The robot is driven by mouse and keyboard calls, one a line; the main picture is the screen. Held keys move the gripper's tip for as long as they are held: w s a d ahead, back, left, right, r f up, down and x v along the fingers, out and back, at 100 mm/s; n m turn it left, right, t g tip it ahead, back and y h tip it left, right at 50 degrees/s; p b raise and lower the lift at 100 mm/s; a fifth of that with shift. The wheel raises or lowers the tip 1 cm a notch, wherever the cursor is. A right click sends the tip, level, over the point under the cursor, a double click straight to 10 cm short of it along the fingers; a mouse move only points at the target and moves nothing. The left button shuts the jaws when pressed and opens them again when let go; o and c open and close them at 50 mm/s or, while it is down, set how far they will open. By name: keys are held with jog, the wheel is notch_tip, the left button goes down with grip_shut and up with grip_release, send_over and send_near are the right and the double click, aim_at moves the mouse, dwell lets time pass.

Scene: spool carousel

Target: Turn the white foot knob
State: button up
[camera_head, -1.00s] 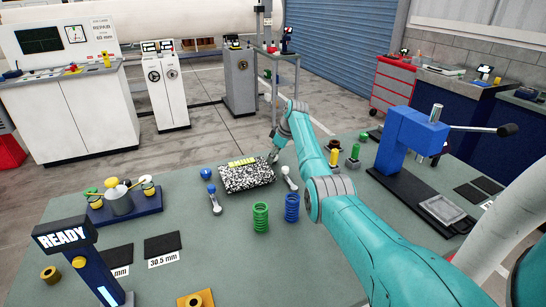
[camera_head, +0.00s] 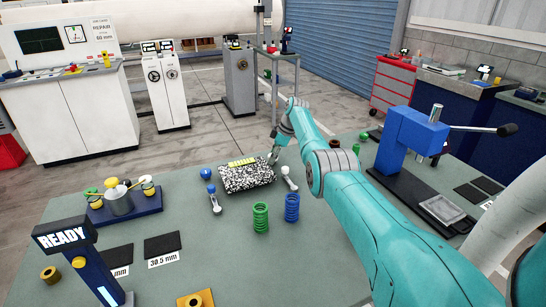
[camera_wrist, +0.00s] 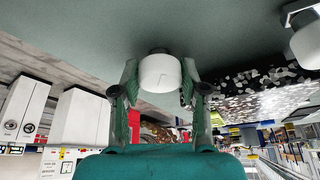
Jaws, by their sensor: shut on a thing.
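The white foot knob (camera_wrist: 160,73) is a short white cylinder on a dark stem, with a thin mark on its face. In the wrist view it sits between my two fingers. My gripper (camera_wrist: 160,84) is shut on it, one finger on each side. In the head view my gripper (camera_head: 272,157) is low at the far right corner of the black-and-white speckled block (camera_head: 246,180), and I cannot make out the knob there. The block also shows at the right of the wrist view (camera_wrist: 265,85).
A white-topped lever (camera_head: 288,171) stands right of the block and a blue-topped one (camera_head: 207,174) left. A blue press (camera_head: 410,140) stands at the right. A READY display (camera_head: 66,236) is front left.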

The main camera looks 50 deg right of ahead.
jog(key=o, duration=0.8)
jog(key=shift+o, duration=0.2)
jog(key=v, duration=1.2)
jog(key=shift+f, duration=0.1)
